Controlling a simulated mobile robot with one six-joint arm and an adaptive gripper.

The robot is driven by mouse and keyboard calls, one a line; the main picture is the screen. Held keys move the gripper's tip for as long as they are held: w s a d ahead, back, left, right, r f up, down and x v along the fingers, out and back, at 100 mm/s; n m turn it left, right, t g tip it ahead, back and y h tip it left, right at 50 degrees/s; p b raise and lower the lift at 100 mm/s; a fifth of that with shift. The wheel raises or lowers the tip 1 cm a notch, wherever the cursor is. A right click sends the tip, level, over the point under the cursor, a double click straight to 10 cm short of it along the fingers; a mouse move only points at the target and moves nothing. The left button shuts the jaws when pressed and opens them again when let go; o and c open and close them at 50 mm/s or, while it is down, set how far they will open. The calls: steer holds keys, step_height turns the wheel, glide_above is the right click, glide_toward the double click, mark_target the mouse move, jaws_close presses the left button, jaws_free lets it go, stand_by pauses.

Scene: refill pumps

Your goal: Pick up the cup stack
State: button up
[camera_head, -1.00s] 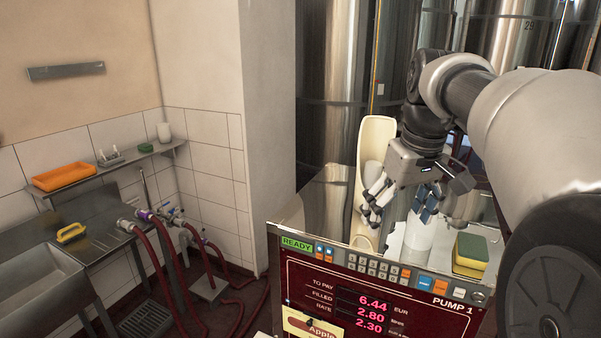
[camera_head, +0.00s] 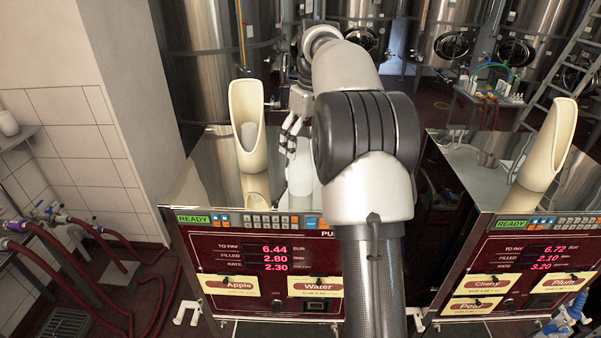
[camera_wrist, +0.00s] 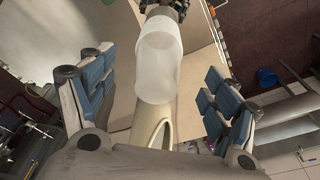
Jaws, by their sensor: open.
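A frosted white cup stack (camera_head: 300,170) stands upright on the metal top of the left pump, partly hidden by my arm. In the wrist view, the pale cup stack (camera_wrist: 158,68) lies between the two blue-padded finger sets of my gripper (camera_wrist: 155,82), with gaps on both sides. My gripper is open and empty. In the head view, only its left fingers (camera_head: 289,132) show, above and left of the stack; my arm hides the rest. A cream scoop-shaped holder (camera_head: 246,100) stands left of the stack with a whitish cup (camera_head: 249,136) inside.
The left pump's front panel (camera_head: 265,265) carries the Apple and Water labels. A second pump (camera_head: 520,265) stands at the right with another cream holder (camera_head: 550,145). Steel tanks (camera_head: 215,50) stand behind. Red hoses (camera_head: 110,255) lie at the left.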

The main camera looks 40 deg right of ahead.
mark_target(299, 166)
steer(key=f, duration=0.3)
steer(key=w+f, duration=0.1)
steer(key=f, duration=0.1)
steer(key=w+f, duration=0.1)
steer(key=f, duration=0.2)
steer(key=shift+a+f, duration=0.1)
steer(key=shift+f, duration=0.2)
steer(key=shift+c, duration=0.2)
steer(key=c, duration=1.2)
steer(key=shift+o, duration=0.2)
